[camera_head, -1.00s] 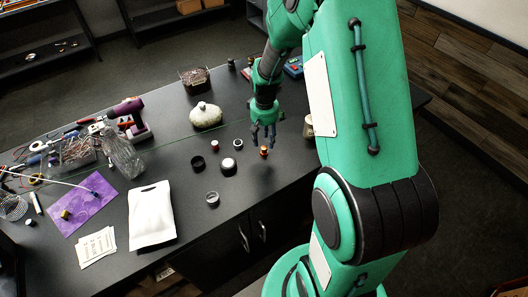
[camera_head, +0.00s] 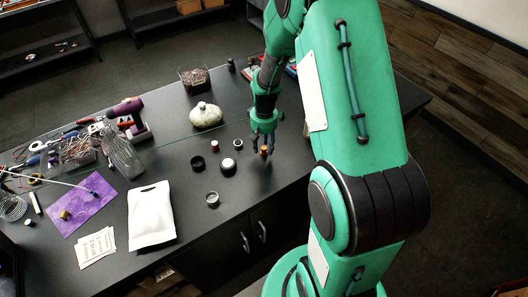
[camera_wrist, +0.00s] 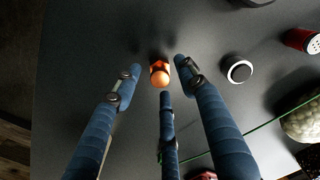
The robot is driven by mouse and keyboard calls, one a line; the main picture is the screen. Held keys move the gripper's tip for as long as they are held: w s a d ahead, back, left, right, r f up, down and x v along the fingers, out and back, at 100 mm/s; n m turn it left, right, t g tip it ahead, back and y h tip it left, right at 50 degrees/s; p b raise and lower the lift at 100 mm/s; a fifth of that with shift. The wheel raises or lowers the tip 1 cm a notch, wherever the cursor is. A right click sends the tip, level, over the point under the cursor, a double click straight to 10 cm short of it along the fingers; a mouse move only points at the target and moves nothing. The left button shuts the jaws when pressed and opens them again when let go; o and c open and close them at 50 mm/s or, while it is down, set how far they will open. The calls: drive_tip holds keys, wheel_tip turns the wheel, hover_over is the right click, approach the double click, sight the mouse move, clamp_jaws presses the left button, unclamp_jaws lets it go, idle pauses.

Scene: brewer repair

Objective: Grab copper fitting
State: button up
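The copper fitting (camera_head: 264,150) is a small upright orange piece on the dark tabletop. In the wrist view the copper fitting (camera_wrist: 159,73) lies just beyond and between my spread fingertips. My gripper (camera_head: 264,142) is right above it in the head view, pointing down, with the fingers around its top. In the wrist view my gripper (camera_wrist: 160,82) has three blue fingers, open and apart from the fitting. Whether a fingertip touches it cannot be told from the head view.
Several dark round caps and jars (camera_head: 229,167) stand left of the fitting. The table's front edge is close by; the tabletop right of the fitting is clear.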

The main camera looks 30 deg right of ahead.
sight(264, 149)
clamp_jaws()
drive_tip(key=shift+r, duration=0.1)
drive_tip(key=shift+r, duration=0.5)
drive_tip(key=r, duration=0.2)
drive_tip(key=shift+s+a+r, duration=0.1)
drive_tip(key=shift+s+r, duration=0.15)
drive_tip(key=shift+r, duration=0.05)
drive_tip(key=s+a, duration=0.2)
drive_tip(key=s, duration=0.5)
drive_tip(key=s+a+r, duration=0.1)
drive_tip(key=s+a, duration=0.1)
drive_tip(key=s, duration=0.5)
drive_tip(key=shift+s+a+r+p, duration=0.15)
drive_tip(key=shift+s+a+p, duration=0.15)
drive_tip(key=shift+s+a, duration=0.1)
